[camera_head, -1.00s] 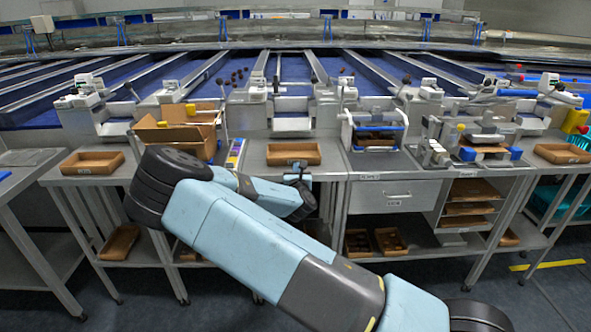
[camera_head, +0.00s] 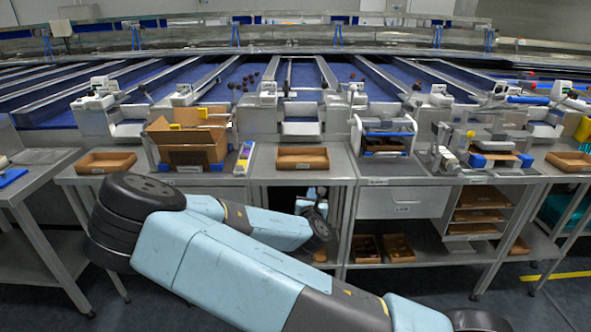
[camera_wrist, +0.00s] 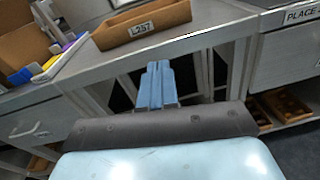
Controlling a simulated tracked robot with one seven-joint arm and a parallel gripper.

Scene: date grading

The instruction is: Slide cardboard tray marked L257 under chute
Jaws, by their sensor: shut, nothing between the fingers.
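The cardboard tray marked L257 (camera_wrist: 142,29) stands near the front edge of the bench in the wrist view, its label facing me. It also shows in the head view (camera_head: 302,158) in the middle of the bench, in front of a chute (camera_head: 300,122). My gripper (camera_wrist: 157,70) is shut and empty, just in front of and below the bench edge, apart from the tray. In the head view my gripper (camera_head: 315,200) is small and partly hidden by my arm.
A large open cardboard box (camera_head: 188,138) and a holder with coloured items (camera_head: 243,158) stand left of the tray. A press-like device (camera_head: 383,135) stands to its right. The drawer unit (camera_head: 403,204) is below. Another tray (camera_head: 105,162) sits further left.

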